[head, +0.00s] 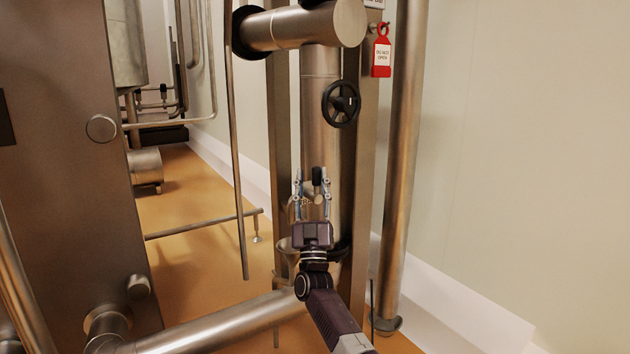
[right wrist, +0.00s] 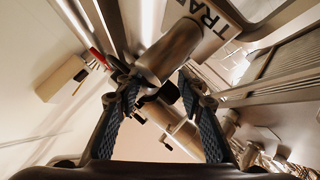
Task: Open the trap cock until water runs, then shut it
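The trap cock, a small fitting with a black lever (head: 317,177), sits low on the front of the vertical steel pipe. My right gripper (head: 312,182) is in front of it with its fingers apart on either side of the lever. In the right wrist view the black lever (right wrist: 169,92) shows between the open blue-padded fingers, with a gap to each; I cannot tell if either touches. No running water is visible. The gripper hides the cock's outlet. My left gripper is not in view.
A black handwheel (head: 341,104) is on the pipe above the cock. A red tag (head: 381,56) hangs at upper right. A funnel rim (head: 343,250) lies behind my gripper. A thick pipe (head: 402,160) stands to the right; a thin rod (head: 236,150) stands left.

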